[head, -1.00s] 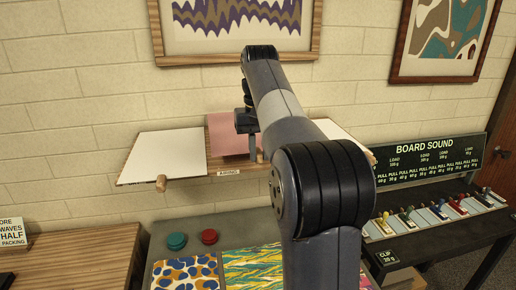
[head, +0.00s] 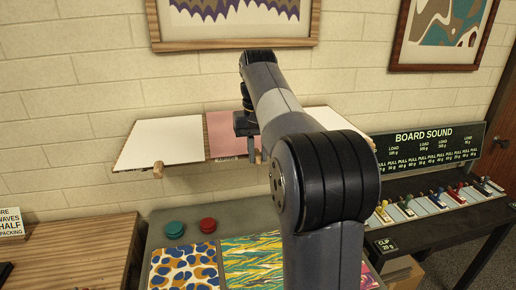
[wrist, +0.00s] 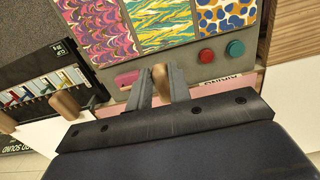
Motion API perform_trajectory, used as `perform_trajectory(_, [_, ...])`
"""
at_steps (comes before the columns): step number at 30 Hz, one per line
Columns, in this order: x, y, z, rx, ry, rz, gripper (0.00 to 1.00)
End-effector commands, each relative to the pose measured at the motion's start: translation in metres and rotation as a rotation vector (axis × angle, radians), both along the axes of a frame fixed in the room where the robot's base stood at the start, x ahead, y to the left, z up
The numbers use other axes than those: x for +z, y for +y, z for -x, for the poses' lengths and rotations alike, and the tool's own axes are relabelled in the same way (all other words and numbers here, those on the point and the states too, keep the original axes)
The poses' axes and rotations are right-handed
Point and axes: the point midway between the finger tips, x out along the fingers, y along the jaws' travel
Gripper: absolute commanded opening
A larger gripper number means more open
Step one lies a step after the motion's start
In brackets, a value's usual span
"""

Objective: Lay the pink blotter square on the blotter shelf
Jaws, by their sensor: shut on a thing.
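The pink blotter square (head: 222,131) shows in the head view at the middle of the blotter shelf (head: 206,142), left of my gripper. It looks flat and level with the white sheets beside it; a small gap underneath cannot be ruled out. My gripper (head: 252,150) is over the right part of the pink square, fingers pointing down, and hides that part.
White sheets lie on the shelf at left (head: 160,136) and right (head: 330,124). Wooden pegs (head: 158,170) stick out from its front. Below are a green button (head: 175,228), a red button (head: 207,224) and marbled sheets (head: 185,265). A lever board (head: 440,205) stands at right.

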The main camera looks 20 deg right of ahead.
Motion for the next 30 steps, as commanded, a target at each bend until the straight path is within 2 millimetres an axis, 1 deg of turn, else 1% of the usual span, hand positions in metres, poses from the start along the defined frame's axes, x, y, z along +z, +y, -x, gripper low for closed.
perform_trajectory(12, [-0.003, 0.0, 0.0001, 0.0, 0.0, 0.0, 0.0])
perform_trajectory(13, [-0.003, 0.0, 0.0001, 0.0, 0.0, 0.0, 0.21])
perform_trajectory(21, [-0.003, 0.0, 0.0001, 0.0, 0.0, 0.0, 0.43])
perform_trajectory(22, [-0.003, 0.0, 0.0001, 0.0, 0.0, 0.0, 0.44])
perform_trajectory(26, [-0.003, 0.0, 0.0, 0.0, 0.0, 0.0, 0.44])
perform_trajectory(30, [-0.0031, 0.0, 0.0001, 0.0, 0.001, 0.0, 0.54])
